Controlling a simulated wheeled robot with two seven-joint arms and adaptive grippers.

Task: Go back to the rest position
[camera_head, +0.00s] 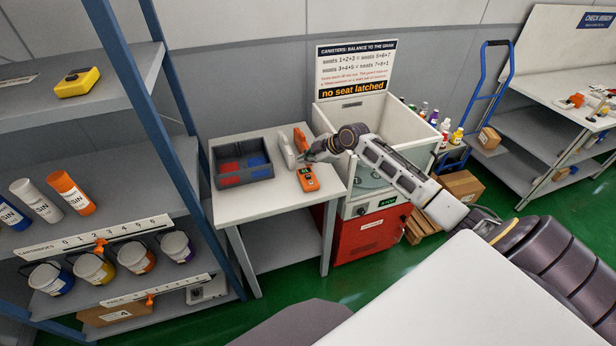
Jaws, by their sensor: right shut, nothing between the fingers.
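My right arm reaches in from the right across the front of the white machine. Its gripper (306,158) is shut and empty, above the right part of the small grey table (262,204). It is close to an orange handheld device (308,182) lying on that table and a white and orange item (287,150) behind. I cannot tell whether the fingers touch either one. My left gripper is out of view.
A grey bin (227,181) with red and blue contents stands on the table. A blue-posted shelf rack with cartridges and pails (94,268) is at left. The white machine (420,152) has a red base (366,238). A bench (560,95) stands at right. Green floor is open around the table.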

